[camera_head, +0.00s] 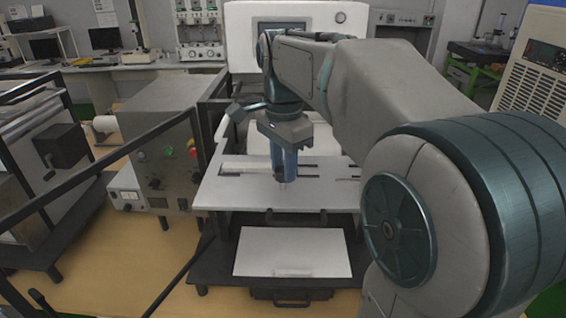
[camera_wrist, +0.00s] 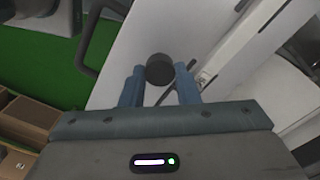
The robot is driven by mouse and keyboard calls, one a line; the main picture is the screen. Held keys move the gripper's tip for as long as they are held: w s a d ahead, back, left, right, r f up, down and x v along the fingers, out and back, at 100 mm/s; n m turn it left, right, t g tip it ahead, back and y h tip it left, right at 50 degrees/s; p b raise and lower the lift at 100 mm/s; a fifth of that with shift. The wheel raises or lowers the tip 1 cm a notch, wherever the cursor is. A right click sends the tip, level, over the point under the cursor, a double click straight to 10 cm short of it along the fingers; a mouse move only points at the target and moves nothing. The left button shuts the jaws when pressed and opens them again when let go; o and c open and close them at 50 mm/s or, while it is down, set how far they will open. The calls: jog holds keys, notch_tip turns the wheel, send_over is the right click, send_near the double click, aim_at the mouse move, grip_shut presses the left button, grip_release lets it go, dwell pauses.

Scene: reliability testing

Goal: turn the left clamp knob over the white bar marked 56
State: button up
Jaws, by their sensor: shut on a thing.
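A round black knob (camera_wrist: 160,69) sits between the two blue fingertips in the wrist view. My gripper (camera_wrist: 160,72) is shut on it, one finger on each side. In the head view my gripper (camera_head: 284,181) points down at the front part of a white plate (camera_head: 225,194), and its fingers mostly hide the knob. A pale bar (camera_head: 245,164) lies on the plate to the left of the fingers. I cannot read a number on it. Which way the knob is turned cannot be told.
Dark slots run across the plate beside the fingers. A black handle (camera_head: 295,217) is at the plate's front edge. A lower white panel (camera_head: 292,252) lies below. A grey control box (camera_head: 160,150) and dark frame bars stand at the left.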

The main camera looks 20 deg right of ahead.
aim_at(283, 170)
dwell(0.3)
jog(key=o, duration=1)
jog(key=shift+c, duration=0.2)
jog(key=shift+r, duration=0.1)
notch_tip(283, 170, up, 14)
jog(key=shift+f, duration=0.2)
